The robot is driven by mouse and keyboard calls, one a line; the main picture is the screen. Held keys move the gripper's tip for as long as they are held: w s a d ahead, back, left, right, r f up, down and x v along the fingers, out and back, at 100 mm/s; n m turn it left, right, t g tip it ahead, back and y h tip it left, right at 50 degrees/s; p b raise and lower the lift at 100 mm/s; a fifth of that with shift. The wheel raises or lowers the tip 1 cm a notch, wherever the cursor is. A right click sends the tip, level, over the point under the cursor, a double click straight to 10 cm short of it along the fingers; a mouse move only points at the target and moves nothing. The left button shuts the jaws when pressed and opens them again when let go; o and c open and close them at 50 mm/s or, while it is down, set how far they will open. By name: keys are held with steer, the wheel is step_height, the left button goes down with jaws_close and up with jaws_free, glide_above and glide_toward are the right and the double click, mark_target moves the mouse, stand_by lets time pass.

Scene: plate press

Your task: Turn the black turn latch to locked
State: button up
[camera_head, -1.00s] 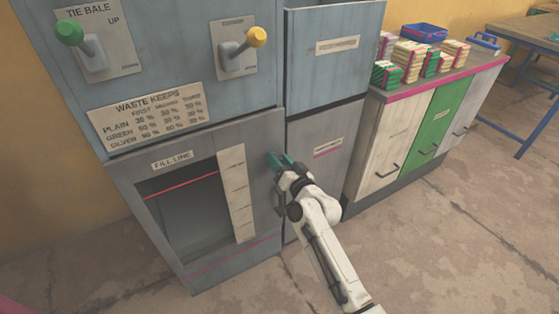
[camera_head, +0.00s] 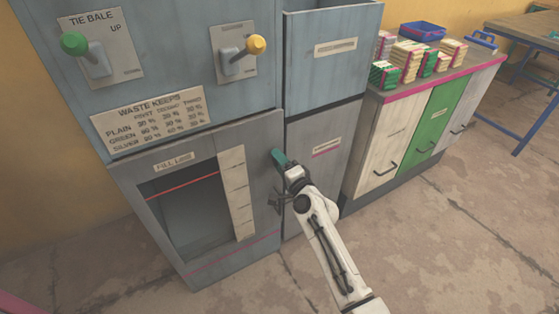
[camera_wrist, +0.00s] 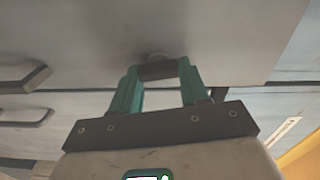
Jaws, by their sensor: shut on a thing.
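The black turn latch (camera_wrist: 157,71) shows in the wrist view as a short dark bar on a round mount on the grey door panel (camera_wrist: 90,35). My gripper (camera_head: 279,157) has teal fingers, one on each end of the latch, and is shut on it. In the head view it reaches the right edge of the lower grey door (camera_head: 264,205) and hides the latch. The bar lies crosswise between my fingers in the wrist view. I see no locked mark, so I cannot tell the latch's position from the frames.
A dark handle (camera_head: 277,200) sits just below my gripper. A green-knobbed lever (camera_head: 75,43) and a yellow-knobbed lever (camera_head: 256,45) are on the panel above. A cabinet with stacked bundles (camera_head: 412,55) stands at right. The floor in front is clear.

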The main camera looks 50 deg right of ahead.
steer(key=shift+m, duration=0.9)
steer(key=shift+f, duration=0.1)
steer(key=o, duration=1.1)
steer(key=shift+c, duration=0.2)
steer(key=p+v, duration=0.1)
steer(key=v, duration=1)
steer(key=shift+w, duration=0.1)
